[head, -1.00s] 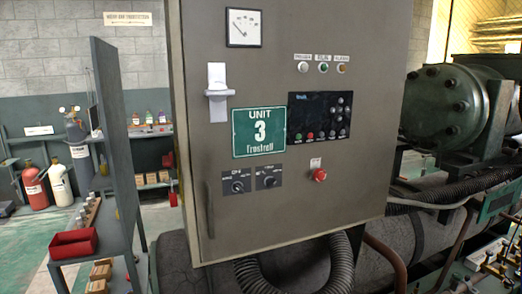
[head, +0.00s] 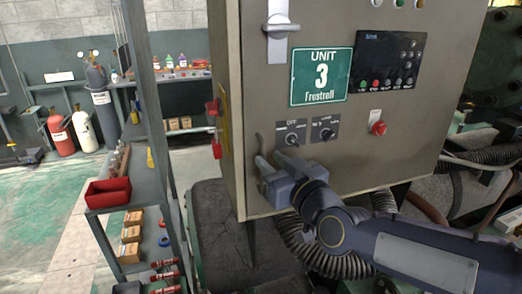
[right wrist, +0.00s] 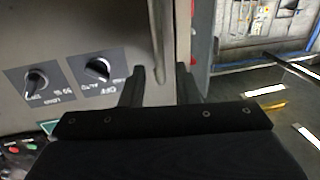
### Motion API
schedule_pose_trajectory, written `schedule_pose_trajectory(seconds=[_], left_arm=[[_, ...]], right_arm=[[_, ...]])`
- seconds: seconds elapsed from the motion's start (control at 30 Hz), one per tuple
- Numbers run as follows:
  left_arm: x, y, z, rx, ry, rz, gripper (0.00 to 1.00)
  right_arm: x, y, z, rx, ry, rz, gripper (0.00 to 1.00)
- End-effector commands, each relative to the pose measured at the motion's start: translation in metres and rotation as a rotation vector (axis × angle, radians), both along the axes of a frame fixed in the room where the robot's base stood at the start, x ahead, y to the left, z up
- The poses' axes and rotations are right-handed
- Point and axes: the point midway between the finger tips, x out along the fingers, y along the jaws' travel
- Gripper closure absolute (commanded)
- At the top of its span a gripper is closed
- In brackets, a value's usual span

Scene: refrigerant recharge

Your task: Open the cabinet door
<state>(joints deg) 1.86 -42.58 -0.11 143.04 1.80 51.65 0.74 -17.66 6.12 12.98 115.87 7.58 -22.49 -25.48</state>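The grey cabinet (head: 345,150) marked "Unit 3" stands in front of me with its door closed. The door's vertical bar handle (head: 261,148) is at the lower left of the door face, and it also shows in the right wrist view (right wrist: 158,40). My right gripper (head: 271,160) is at this handle. In the right wrist view its two fingers (right wrist: 161,86) are apart, with the lower end of the handle between them and gaps visible. A silver latch (head: 280,29) sits higher on the door. My left gripper is not in view.
A rack with a red bin (head: 108,192) and small boxes stands left of the cabinet. Red padlock-like items (head: 213,122) hang on the cabinet's left side. Knobs (head: 291,140) and a red stop button (head: 378,128) are near my right arm. A black corrugated hose (head: 300,240) runs below.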

Motion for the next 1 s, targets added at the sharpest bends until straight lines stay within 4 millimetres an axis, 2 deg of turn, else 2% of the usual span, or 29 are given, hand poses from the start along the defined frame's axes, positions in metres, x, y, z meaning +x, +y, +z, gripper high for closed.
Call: schedule_pose_trajectory(seconds=[0.1,0.23,0.6,0.83,1.0], left_arm=[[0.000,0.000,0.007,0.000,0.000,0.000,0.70],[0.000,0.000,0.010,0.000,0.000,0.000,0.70],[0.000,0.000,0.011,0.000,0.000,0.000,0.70],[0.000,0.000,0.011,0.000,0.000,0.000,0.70],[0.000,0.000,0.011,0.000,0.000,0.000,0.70]], right_arm=[[0.017,0.010,0.001,-0.001,0.003,0.001,0.71],[0.030,0.017,0.001,0.000,0.002,0.001,0.71],[0.036,0.020,0.000,0.000,0.001,0.000,0.71],[0.036,0.020,0.000,0.000,0.001,0.000,1.00],[0.036,0.020,0.000,0.000,0.002,0.000,1.00]])
